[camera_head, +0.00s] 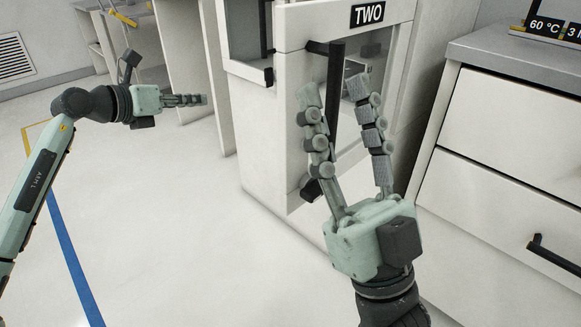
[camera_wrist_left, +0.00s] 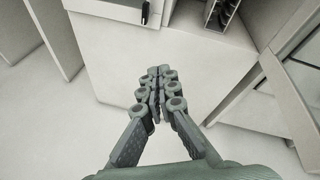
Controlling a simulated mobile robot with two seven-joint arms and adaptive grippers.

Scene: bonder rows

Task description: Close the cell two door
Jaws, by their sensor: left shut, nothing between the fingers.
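The cell two door (camera_head: 290,120) is a white framed door with a window, under a black TWO label (camera_head: 367,15). I cannot tell whether it is fully closed or slightly ajar. Its black upright bar handle (camera_head: 336,85) shows between the fingers of my right gripper (camera_head: 340,90). That gripper is open, its fingers spread on either side of the handle in the picture. I cannot tell whether they touch it. My left gripper (camera_head: 204,100) is shut and empty, out to the left of the door. Its closed fingers also show in the left wrist view (camera_wrist_left: 155,75).
Another white unit with a black handle (camera_head: 268,76) stands just left of the door. A drawer cabinet (camera_head: 500,120) with a grey top stands close on the right. Open white floor (camera_head: 190,220) lies at the left and front, with a blue stripe (camera_head: 70,255).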

